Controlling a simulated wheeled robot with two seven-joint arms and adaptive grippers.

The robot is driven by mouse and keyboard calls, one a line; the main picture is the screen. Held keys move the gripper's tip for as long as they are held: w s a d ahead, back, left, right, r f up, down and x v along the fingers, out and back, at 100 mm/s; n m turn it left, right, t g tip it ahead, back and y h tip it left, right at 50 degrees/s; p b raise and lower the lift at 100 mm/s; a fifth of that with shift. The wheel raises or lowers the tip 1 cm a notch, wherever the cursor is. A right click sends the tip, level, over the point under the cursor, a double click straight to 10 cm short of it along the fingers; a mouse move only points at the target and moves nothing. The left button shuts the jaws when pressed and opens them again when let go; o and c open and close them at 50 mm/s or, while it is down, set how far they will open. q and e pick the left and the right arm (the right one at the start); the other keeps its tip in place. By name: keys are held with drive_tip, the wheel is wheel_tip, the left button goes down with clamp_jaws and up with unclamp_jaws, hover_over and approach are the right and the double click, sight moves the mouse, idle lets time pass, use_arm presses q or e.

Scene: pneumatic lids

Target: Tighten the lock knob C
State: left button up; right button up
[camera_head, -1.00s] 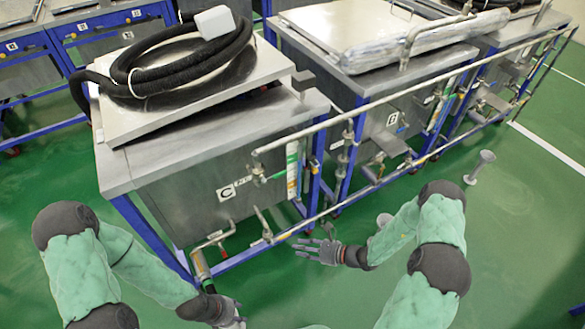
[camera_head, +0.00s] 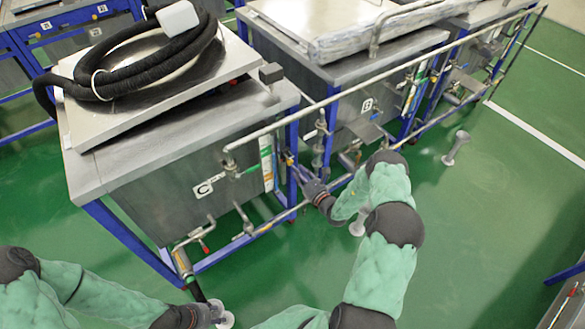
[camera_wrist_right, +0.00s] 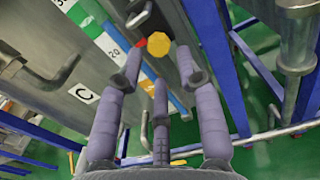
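In the right wrist view a yellow faceted knob (camera_wrist_right: 158,44), which I take to be lock knob C, shows just beyond my right gripper (camera_wrist_right: 160,64). Its grey fingers are spread around the line to the knob, with nothing between them. A small red part (camera_wrist_right: 141,44) is beside the knob. In the head view my right gripper (camera_head: 304,176) is at the front right corner of tank C (camera_head: 150,190), by a blue post. The C label (camera_head: 204,190) is on the tank front. My left gripper (camera_head: 209,314) is low at the bottom edge; its fingers are unclear.
A horizontal pipe (camera_head: 380,88) runs along the tank fronts. Tank B (camera_head: 345,125) stands right of tank C. A black hose (camera_head: 150,75) lies on the lid of tank C. Green floor (camera_head: 480,220) is open at the right.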

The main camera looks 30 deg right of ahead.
sight(291, 164)
drive_tip(key=shift+w+a+b, duration=0.15)
drive_tip(key=shift+w+b, duration=0.2)
drive_tip(key=shift+w, duration=1.55)
drive_tip(key=shift+c, duration=0.2)
clamp_jaws()
